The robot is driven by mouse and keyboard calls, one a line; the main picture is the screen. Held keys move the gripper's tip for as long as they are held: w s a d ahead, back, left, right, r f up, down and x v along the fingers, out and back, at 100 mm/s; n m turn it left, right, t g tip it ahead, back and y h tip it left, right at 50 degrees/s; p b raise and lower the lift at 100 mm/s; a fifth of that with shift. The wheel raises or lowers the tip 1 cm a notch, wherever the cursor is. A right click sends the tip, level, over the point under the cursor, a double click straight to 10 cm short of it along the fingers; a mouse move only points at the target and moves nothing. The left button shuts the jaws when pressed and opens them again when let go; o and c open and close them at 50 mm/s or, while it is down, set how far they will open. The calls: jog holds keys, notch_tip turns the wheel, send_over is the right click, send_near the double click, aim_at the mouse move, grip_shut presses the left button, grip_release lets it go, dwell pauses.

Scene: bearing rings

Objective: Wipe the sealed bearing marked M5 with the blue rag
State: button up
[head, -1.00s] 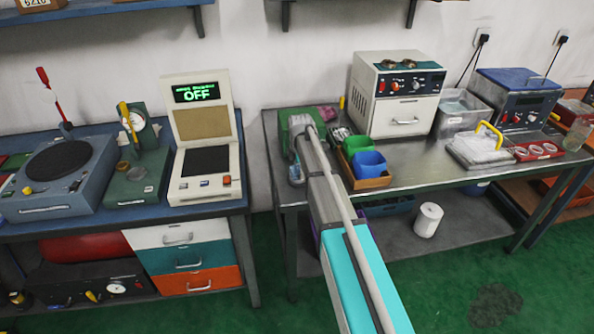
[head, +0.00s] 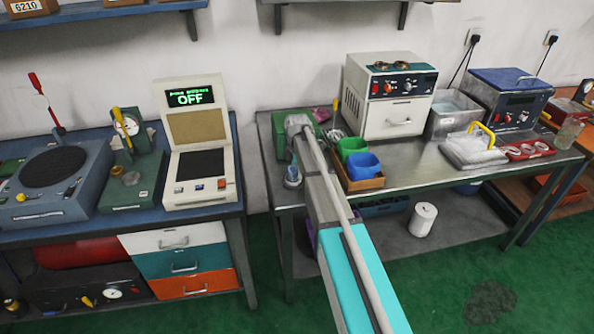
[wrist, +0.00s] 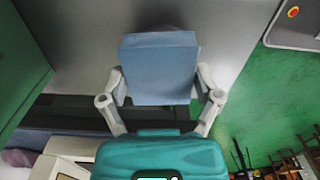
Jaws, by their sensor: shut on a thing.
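My gripper (wrist: 162,80) is shut on a light blue, block-like piece that looks like the folded blue rag (wrist: 158,60). The rag sits between the two grey fingers in the wrist view. A dark rounded thing (wrist: 160,28) shows just beyond the rag's far edge, mostly hidden by it; I cannot tell what it is. In the head view my arm reaches over the left end of the metal bench. Several rings lie in a red tray (head: 508,154) at the bench's right. No M5 marking can be read.
On the metal bench (head: 415,172) are a wooden tray with a green bin (head: 350,147) and a blue bin (head: 362,165), a cream oven (head: 388,105) and a clear tub (head: 452,118). A green box (head: 279,136) is beside my arm's end. The bench's front middle is clear.

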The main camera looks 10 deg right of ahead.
jog(key=shift+r+p, duration=2.25)
jog(key=shift+r, duration=0.25)
jog(key=shift+s, duration=0.1)
